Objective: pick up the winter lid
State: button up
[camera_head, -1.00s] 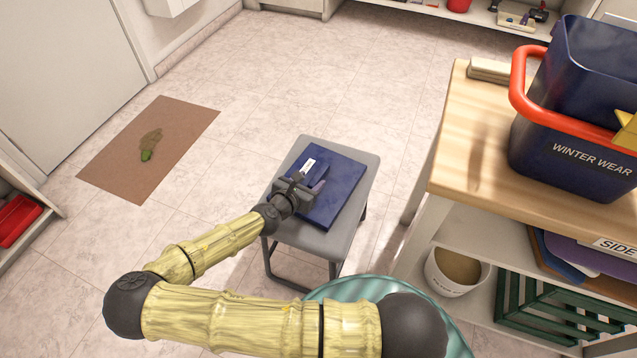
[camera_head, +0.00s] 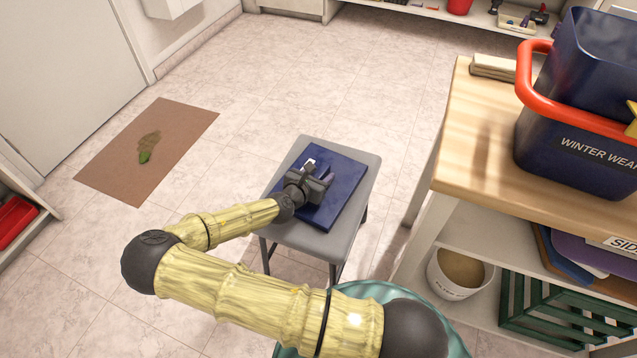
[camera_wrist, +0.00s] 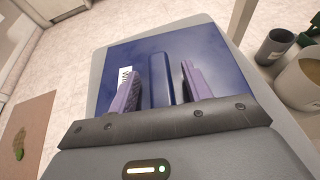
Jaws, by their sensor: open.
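The winter lid (camera_head: 343,180) is a flat dark blue square lying on a grey stool (camera_head: 366,190). In the wrist view the lid (camera_wrist: 205,48) has a raised blue bar handle (camera_wrist: 160,78) and a white label (camera_wrist: 126,74), partly hidden by a finger. My gripper (camera_head: 322,178) is over the lid. In the wrist view my gripper (camera_wrist: 160,90) is open, with one purple finger on each side of the bar handle. A gap shows between the fingers and the bar. I cannot tell how deep the fingertips reach.
A wooden workbench (camera_head: 465,140) stands to the right, with a blue bin labelled WINTER WEAR (camera_head: 570,150) on it. A white bucket (camera_head: 455,278) and a green crate (camera_head: 550,310) are on its lower shelf. A brown mat (camera_head: 185,125) lies on open floor at left.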

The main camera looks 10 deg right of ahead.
aim_at(319, 174)
dwell(0.4)
grip_shut()
jog(key=shift+r, duration=0.1)
notch_tip(319, 174, up, 10)
jog(key=p, duration=0.4)
dwell(0.6)
